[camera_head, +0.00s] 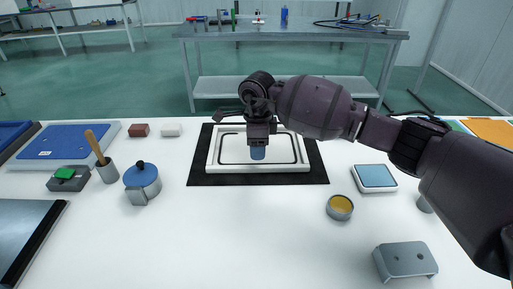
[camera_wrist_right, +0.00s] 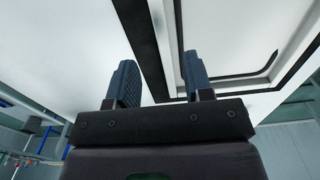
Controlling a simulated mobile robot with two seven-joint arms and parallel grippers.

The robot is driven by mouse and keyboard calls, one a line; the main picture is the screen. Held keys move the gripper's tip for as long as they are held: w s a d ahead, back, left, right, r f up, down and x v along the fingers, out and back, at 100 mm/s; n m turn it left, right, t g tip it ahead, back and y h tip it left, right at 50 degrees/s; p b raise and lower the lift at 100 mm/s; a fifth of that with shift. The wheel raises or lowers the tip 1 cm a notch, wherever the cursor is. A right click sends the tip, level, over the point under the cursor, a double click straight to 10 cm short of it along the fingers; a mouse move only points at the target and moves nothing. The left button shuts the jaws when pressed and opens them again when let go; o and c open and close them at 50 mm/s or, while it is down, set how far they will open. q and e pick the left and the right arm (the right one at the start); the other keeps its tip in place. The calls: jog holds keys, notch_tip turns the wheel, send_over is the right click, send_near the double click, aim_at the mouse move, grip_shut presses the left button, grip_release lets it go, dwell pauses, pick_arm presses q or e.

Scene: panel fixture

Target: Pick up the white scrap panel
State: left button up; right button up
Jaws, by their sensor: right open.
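A white panel (camera_head: 232,154) with a black outline groove and a raised white rim lies on a black mat (camera_head: 203,172) in the middle of the table; I take it for the scrap panel. My left gripper is not in view.
To the left are a blue-lidded pot (camera_head: 142,182), a grey cup (camera_head: 107,172) with a wooden handle and a blue tray (camera_head: 58,141). To the right are a yellow-filled tin (camera_head: 340,207), a blue-topped scale (camera_head: 375,177) and a grey bracket (camera_head: 405,260). The front middle is clear.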

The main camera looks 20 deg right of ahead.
aim_at(258, 166)
notch_tip(258, 166, down, 7)
jog(key=shift+d+r+b, duration=0.1)
jog(key=shift+b, duration=0.5)
jog(key=shift+c, duration=0.5)
grip_shut()
jog(key=shift+w+r, duration=0.1)
